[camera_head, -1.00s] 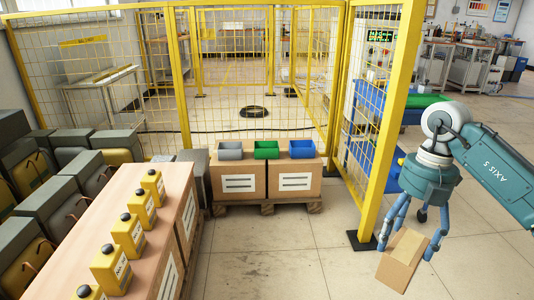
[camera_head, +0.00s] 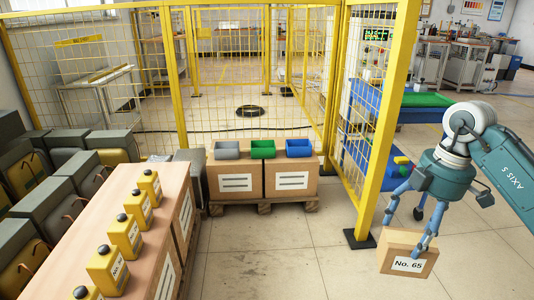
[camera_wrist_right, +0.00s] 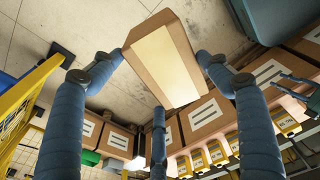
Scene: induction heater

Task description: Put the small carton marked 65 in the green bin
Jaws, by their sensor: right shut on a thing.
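The small carton marked "No. 65" (camera_head: 407,256) is brown with a white label and hangs at the lower right of the head view. My right gripper (camera_head: 408,240) is shut on it, with its blue fingers around the carton's upper part, above the floor. In the right wrist view the carton (camera_wrist_right: 165,60) sits among the fingers. The green bin (camera_head: 263,149) stands in the middle of a row of three bins, left of and farther away than the carton. It looks empty.
A grey bin (camera_head: 226,150) and a blue bin (camera_head: 298,148) flank the green one on large cartons on a pallet (camera_head: 264,207). A yellow fence post (camera_head: 385,130) stands between the bins and my right arm. Yellow bottles (camera_head: 125,236) line the boxes at left. Open floor (camera_head: 290,260) lies in front.

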